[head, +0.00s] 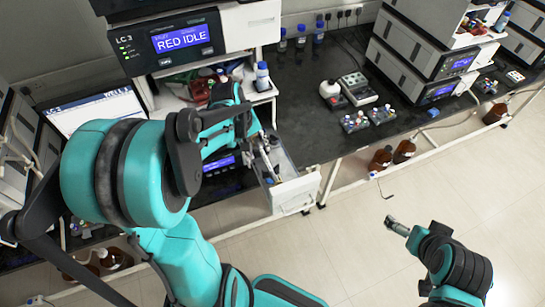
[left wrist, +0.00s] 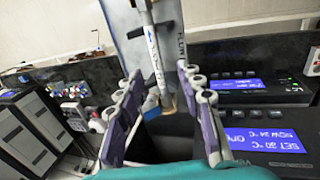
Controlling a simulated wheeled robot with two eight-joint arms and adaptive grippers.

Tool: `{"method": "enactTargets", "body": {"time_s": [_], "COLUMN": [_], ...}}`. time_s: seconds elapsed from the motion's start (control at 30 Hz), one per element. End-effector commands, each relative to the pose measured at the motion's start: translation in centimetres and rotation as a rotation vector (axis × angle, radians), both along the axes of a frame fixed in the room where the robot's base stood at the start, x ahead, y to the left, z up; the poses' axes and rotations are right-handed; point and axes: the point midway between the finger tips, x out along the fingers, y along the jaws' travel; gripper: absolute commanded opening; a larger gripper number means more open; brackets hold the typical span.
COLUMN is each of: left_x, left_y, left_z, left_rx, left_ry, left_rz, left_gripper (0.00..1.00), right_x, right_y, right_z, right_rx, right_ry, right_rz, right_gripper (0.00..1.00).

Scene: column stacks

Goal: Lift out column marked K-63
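In the left wrist view, a slim silvery column (left wrist: 153,50) with blue lettering stands against a grey panel. I cannot read K-63 on either. My left gripper (left wrist: 162,88) is open, its fingers on either side of the view with the columns ahead between them; I see no contact. In the head view, my left gripper (head: 244,125) is at the open column compartment (head: 292,192) below the LC 3 unit, and my arm hides part of it. My right gripper (head: 397,226) is over the floor, away from the bench.
The LC 3 unit (head: 182,40) shows "RED IDLE". Vial racks (head: 368,118) and a small device (head: 357,88) are on the black bench. Brown bottles (head: 392,155) stand below.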

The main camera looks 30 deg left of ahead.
Motion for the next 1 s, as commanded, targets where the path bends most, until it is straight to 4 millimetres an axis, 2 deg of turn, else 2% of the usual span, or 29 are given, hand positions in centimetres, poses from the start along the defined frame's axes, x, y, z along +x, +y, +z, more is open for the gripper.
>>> {"method": "enactTargets", "body": {"time_s": [0.4,0.7,0.73,0.8,0.87,1.0], "left_x": [1.6,1.6,1.6,1.6,1.6,1.6], "left_y": [-1.3,-1.4,-1.4,-1.4,-1.4,-1.4], "left_z": [-5.6,-6.0,-6.0,-6.0,-6.0,-6.0], "left_rx": [0.002,0.003,0.002,0.002,0.002,0.003], "left_ry": [-0.002,-0.002,-0.002,-0.002,-0.002,-0.003], "left_rz": [-0.003,-0.002,-0.003,-0.003,-0.003,-0.003], "left_gripper": [0.37,0.37,0.32,0.14,0.00,0.00], "right_x": [0.0,0.0,0.0,0.0,0.0,0.0], "right_y": [0.0,0.0,0.0,0.0,0.0,0.0], "right_z": [-1.4,-1.4,-1.4,-1.4,-1.4,-1.4], "right_rx": [0.000,0.000,0.000,0.000,0.000,0.000], "right_ry": [0.000,0.000,0.000,0.000,0.000,0.000], "right_rz": [0.000,0.000,0.000,0.000,0.000,0.000], "right_gripper": [1.00,1.00,1.00,1.00,1.00,1.00]}}
